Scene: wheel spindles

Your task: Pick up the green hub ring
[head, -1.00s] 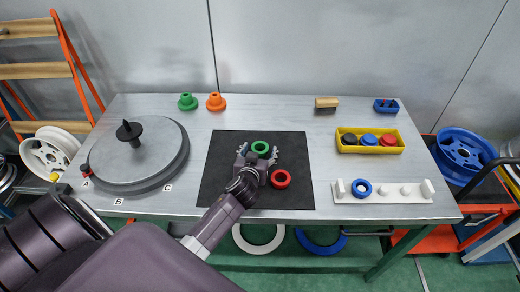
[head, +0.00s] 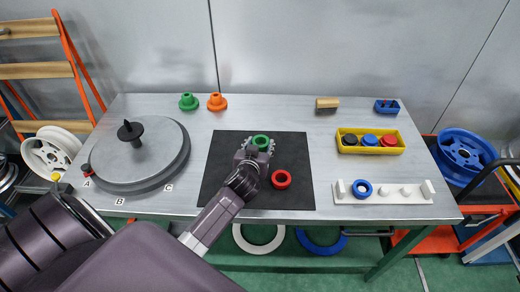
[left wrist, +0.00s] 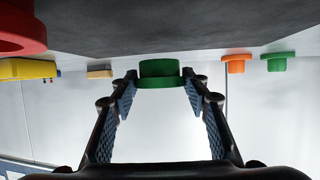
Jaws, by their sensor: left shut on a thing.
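The green hub ring (head: 260,141) is at the upper middle of the black mat (head: 222,175). My left gripper (head: 259,147) is shut on it, with a fingertip on either side. In the left wrist view the green ring (left wrist: 160,70) sits between the tips of the two fingers (left wrist: 160,80). I cannot tell whether the ring is clear of the mat. A red ring (head: 281,179) lies on the mat to the right of the gripper. My right gripper is not in view.
A grey turntable (head: 165,158) with a black spindle (head: 130,132) stands left. Green (head: 188,101) and orange (head: 216,102) flanged hubs stand at the back. A yellow tray (head: 370,150) and a white peg rack (head: 390,198) with a blue ring (head: 361,188) are right.

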